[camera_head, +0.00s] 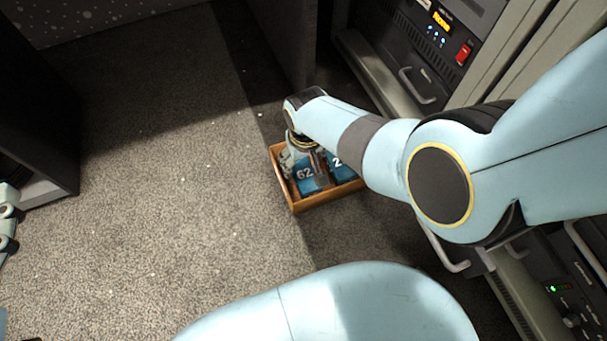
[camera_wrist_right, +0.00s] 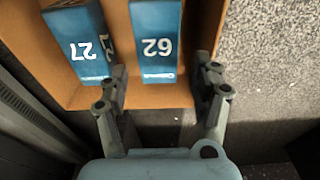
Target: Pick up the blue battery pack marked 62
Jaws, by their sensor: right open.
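The blue battery pack marked 62 (camera_head: 306,176) stands in a wooden tray (camera_head: 322,201) on the floor; it also shows in the right wrist view (camera_wrist_right: 157,38). A second blue pack, marked 27 (camera_wrist_right: 82,42), stands beside it and is partly covered by my right arm in the head view (camera_head: 345,176). My right gripper (camera_head: 303,160) is open over the tray. In the wrist view its fingers (camera_wrist_right: 160,75) are apart, one towards each side of the 62 pack; contact cannot be told. My left gripper (camera_head: 8,217) is only partly visible at the left edge.
Equipment racks (camera_head: 425,55) with handles stand along the right, close to the tray. A dark panel (camera_head: 285,40) rises behind the tray. The carpet (camera_head: 180,180) left of the tray is clear.

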